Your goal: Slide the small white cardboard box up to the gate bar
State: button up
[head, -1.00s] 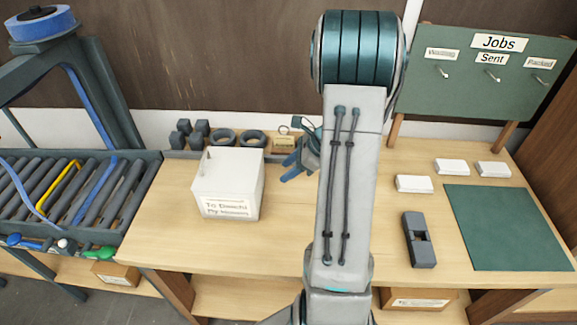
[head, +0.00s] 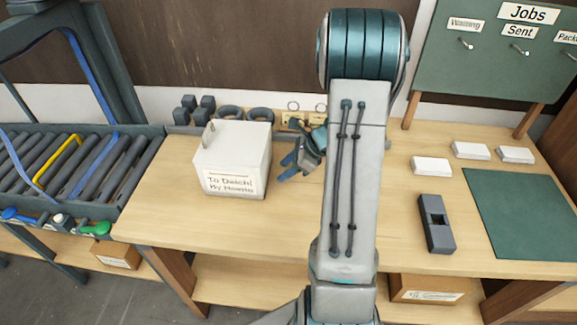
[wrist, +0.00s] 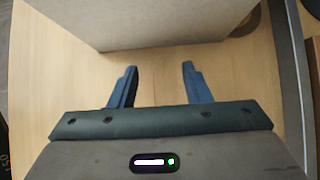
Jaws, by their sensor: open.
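The small white cardboard box (head: 232,165) stands upright on the left part of the bench, with a handwritten label on its front. In the wrist view the box (wrist: 150,22) fills the top, just beyond my fingertips. My gripper (head: 288,168) is low over the bench, right of the box, with its fingers toward it. In the wrist view my gripper (wrist: 159,68) is open and empty, with a small gap to the box. A yellow bent bar (head: 57,160) lies over the conveyor rollers at the left; I cannot tell whether it is the gate bar.
The roller conveyor (head: 110,175) adjoins the bench's left end. Dark blocks and rings (head: 229,113) stand behind the box. White cards (head: 431,166), a dark tool (head: 436,223) and a green mat (head: 525,212) lie at the right. The bench (head: 190,225) is clear before the box.

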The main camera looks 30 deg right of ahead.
aim_at(267, 162)
jog(key=shift+w+a, duration=0.6)
jog(key=shift+a, duration=0.3)
jog(key=shift+w+a, duration=0.6)
jog(key=shift+a, duration=0.3)
jog(key=shift+w+a, duration=0.6)
jog(key=shift+a, duration=0.3)
jog(key=shift+w+a, duration=0.6)
jog(key=shift+a, duration=0.3)
jog(key=shift+w+a, duration=0.65)
jog(key=shift+a, duration=0.25)
jog(key=shift+w+a, duration=0.6)
jog(key=shift+a, duration=0.3)
jog(key=shift+w+a, duration=0.6)
jog(key=shift+a, duration=0.3)
jog(key=shift+w+a, duration=0.6)
jog(key=shift+a, duration=0.3)
jog(key=shift+w+a, duration=0.6)
jog(key=shift+a, duration=0.3)
jog(key=shift+w+a+p, duration=0.25)
jog(key=shift+w+a, duration=0.35)
jog(key=shift+a, duration=0.3)
jog(key=shift+w+a+p, duration=0.25)
jog(key=shift+w+a, duration=0.4)
jog(key=shift+a, duration=0.2)
jog(key=shift+w+a+p, duration=0.25)
jog(key=shift+w+a, duration=0.35)
jog(key=shift+a, duration=0.3)
